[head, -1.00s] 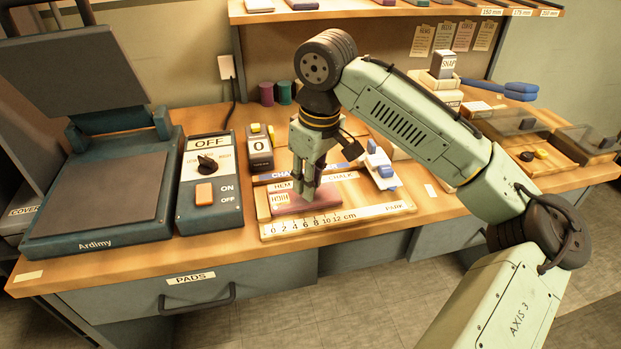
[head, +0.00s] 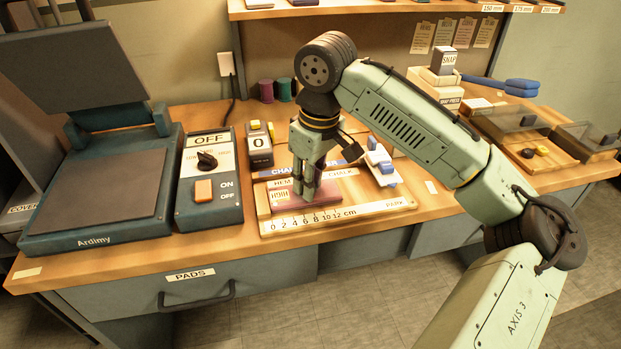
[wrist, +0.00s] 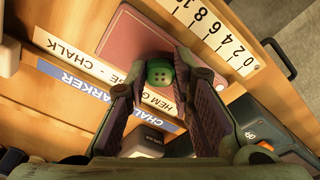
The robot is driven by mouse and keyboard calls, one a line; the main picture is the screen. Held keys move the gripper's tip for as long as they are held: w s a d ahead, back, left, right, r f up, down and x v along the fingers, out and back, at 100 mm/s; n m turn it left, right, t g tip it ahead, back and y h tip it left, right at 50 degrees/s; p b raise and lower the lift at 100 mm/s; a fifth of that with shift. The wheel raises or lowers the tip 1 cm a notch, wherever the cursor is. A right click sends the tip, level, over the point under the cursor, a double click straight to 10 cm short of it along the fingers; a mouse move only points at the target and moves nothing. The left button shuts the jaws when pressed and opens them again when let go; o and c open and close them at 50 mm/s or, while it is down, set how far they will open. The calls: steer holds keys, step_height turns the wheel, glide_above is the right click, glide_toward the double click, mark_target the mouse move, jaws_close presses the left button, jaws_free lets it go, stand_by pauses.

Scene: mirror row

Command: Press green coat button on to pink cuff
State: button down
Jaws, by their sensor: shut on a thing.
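A green coat button (wrist: 160,73) with several holes sits between the fingertips of my gripper (wrist: 158,84) in the wrist view. The pink cuff (wrist: 138,38) lies flat behind the button in that view; I cannot tell whether the two touch. In the head view, my gripper (head: 307,196) points down over the pink cuff (head: 324,194), which lies on the board behind the ruler. The fingers hide part of the cuff and the button there.
The ruler (head: 345,216) runs along the board's front edge. A control box (head: 208,205) and heat press (head: 95,205) stand left. A blue-and-white tool (head: 381,165) lies right of my gripper. Clear-lidded trays (head: 525,140) stand at the far right.

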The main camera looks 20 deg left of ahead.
stand_by(0.4)
steer(key=c, duration=1.3)
jaws_free()
